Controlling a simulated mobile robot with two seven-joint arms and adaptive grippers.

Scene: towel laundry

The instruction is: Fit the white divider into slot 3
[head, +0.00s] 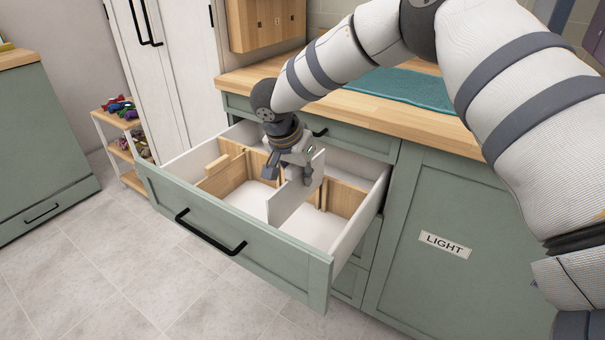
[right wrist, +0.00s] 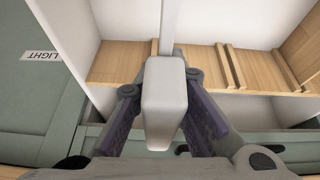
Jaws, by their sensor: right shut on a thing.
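The white divider (head: 284,204) is an upright thin panel inside the open drawer (head: 230,232). My right gripper (head: 289,174) is shut on its top from above. In the right wrist view a pale block at the divider's top (right wrist: 165,105) sits between the two dark finger pads, and the thin panel (right wrist: 167,28) runs away edge-on. Wooden strips with narrow gaps (right wrist: 228,66) stand along a drawer wall, to the right of the panel in that view. I see no slot numbers, and I cannot tell whether the divider's edges are in a slot. My left gripper is not in view.
A wooden partition (head: 222,184) stands in the drawer's left part. The countertop (head: 345,108) with a teal mat (head: 415,95) is behind the drawer. A cabinet door labelled LIGHT (head: 444,244) is at the right. A small shelf (head: 128,151) stands at the left.

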